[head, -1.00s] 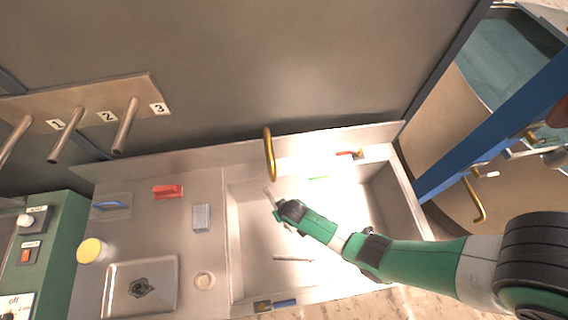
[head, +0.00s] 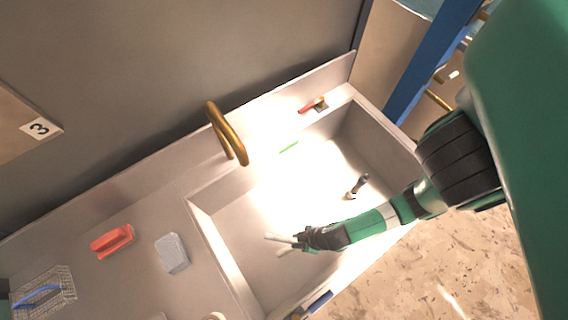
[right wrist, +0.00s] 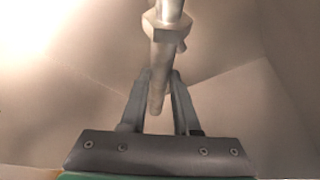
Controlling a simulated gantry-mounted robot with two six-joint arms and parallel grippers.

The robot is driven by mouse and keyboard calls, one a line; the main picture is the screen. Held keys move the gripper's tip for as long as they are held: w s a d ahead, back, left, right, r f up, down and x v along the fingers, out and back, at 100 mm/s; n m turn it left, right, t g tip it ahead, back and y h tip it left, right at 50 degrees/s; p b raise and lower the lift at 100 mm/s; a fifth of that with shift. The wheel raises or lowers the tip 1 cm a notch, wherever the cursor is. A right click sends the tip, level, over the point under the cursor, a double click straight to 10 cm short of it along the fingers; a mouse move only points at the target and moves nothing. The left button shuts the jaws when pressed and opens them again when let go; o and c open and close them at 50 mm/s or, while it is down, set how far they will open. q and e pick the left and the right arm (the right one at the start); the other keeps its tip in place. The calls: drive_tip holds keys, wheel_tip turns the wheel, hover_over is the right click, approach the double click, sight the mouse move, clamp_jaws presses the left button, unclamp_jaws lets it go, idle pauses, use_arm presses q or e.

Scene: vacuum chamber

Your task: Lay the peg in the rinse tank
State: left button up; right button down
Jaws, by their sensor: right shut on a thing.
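The peg (right wrist: 163,50) is a pale metal rod with a hexagonal collar. In the right wrist view it runs between the two fingers of my right gripper (right wrist: 160,78), which is shut on it, with the collar beyond the fingertips. In the head view my right gripper (head: 290,243) is over the inside of the rinse tank (head: 225,250), a bright metal basin, towards its lower left. The pale peg end (head: 276,238) sticks out to the left there. I cannot tell whether the peg touches the floor. My left gripper is not in view.
A small dark-and-pale cylinder (head: 357,186) lies in the tank. A brass faucet (head: 228,135) arches over the back rim. A red-handled valve (head: 312,106) is at the back. A red block (head: 112,241), a grey-blue block (head: 172,254) and a wire basket (head: 45,290) stand on the left counter.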

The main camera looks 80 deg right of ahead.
drive_tip(key=w+d+f+b, duration=0.2)
drive_tip(key=w+d+f, duration=0.1)
drive_tip(key=d, duration=0.3)
drive_tip(key=b, duration=0.3)
hover_over(280, 218)
drive_tip(key=s, duration=0.2)
drive_tip(key=f, duration=0.5)
drive_tip(key=shift+w+a+f, duration=0.1)
drive_tip(key=shift+a+f, duration=0.05)
drive_tip(key=shift+a, duration=0.15)
drive_tip(key=shift+w+d+f+b, duration=0.15)
drive_tip(key=shift+f+b, duration=0.35)
drive_tip(key=shift+f, duration=0.5)
drive_tip(key=shift+d+f+b, duration=0.15)
drive_tip(key=shift+f+b, duration=0.3)
drive_tip(key=shift+f, duration=0.5)
drive_tip(key=shift+f, duration=0.1)
drive_tip(key=c, duration=0.6)
unclamp_jaws()
drive_tip(key=shift+c, duration=0.2)
